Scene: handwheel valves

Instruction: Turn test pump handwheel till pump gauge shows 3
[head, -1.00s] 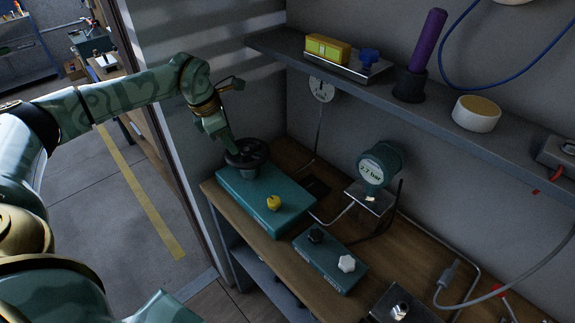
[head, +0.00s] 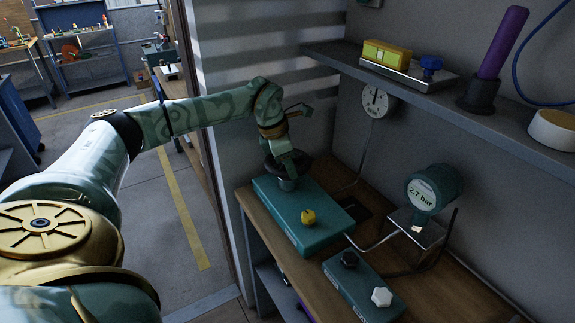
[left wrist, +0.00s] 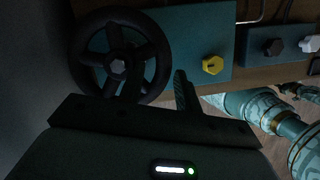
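The black test pump handwheel (head: 299,165) sits on the teal pump box (head: 320,222) at the bench's left end. It also shows in the left wrist view (left wrist: 118,66), with spokes and a grey hub. My left gripper (head: 287,172) is at the wheel, pointing down. In the left wrist view its fingers (left wrist: 158,92) are apart, one over the wheel's opening and one outside the rim, with rim between them. Contact is hard to tell in the dark. My right gripper is not in view.
A yellow knob (head: 308,216) stands on the pump box. A smaller teal block (head: 361,292) has black and white knobs. A white dial (head: 378,101) hangs on the wall. The shelf (head: 470,118) juts out above the bench. Floor left of the bench is open.

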